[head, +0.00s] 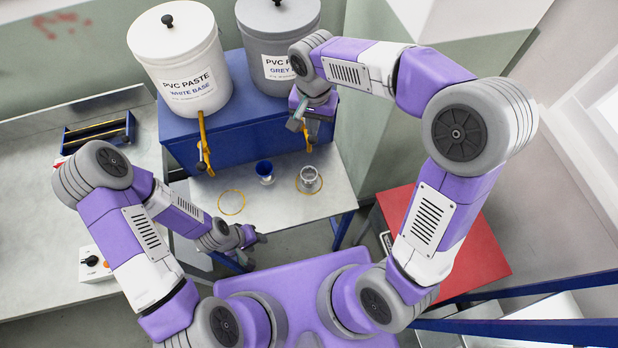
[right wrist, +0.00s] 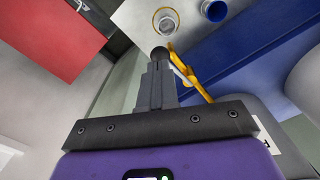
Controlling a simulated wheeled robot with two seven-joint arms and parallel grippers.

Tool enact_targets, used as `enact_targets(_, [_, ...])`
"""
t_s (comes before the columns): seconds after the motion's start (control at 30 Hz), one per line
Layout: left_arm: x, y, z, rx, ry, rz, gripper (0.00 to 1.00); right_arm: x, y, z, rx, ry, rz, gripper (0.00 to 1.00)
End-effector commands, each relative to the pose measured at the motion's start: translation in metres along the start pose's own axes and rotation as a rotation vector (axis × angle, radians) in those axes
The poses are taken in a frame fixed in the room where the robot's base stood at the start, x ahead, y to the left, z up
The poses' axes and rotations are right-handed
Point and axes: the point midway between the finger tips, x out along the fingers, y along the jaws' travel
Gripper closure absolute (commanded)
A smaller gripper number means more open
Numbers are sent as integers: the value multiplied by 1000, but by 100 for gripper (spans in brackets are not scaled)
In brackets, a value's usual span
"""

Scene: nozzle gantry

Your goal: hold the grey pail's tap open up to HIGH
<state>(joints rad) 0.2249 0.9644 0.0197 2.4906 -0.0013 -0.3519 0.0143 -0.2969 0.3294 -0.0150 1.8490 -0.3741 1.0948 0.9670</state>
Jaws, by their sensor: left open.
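The grey pail (head: 277,38) stands on the blue stand, right of the white pail. Its yellow tap (right wrist: 196,76) shows in the right wrist view and is mostly hidden behind my right gripper in the head view. A clear cup (head: 309,180) stands inside a yellow ring below this tap. Its level and any HIGH mark are too small to read. My left gripper (head: 250,237) is open and empty, low in front of the table.
The white pail (head: 178,55) has its own yellow tap (head: 203,145). A blue cup (head: 265,171) stands left of the clear cup. An empty yellow ring (head: 231,202) lies on the grey table. A red cabinet (head: 465,245) stands right; a switch box (head: 95,264) sits left.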

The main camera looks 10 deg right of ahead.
Motion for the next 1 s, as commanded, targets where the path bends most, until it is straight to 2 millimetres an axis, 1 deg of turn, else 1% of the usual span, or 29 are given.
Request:
enact_targets(0.5, [-38, 14, 2, 0, 0, 0, 57, -49, 0, 0, 1, 0, -1, 100])
enact_targets(0.6, [-39, 15, 2, 0, 0, 0, 57, -51, 0, 0, 1, 0, -1, 100])
enact_targets(1.0, [-38, 14, 2, 0, 0, 0, 57, -49, 0, 0, 0, 0, 0, 100])
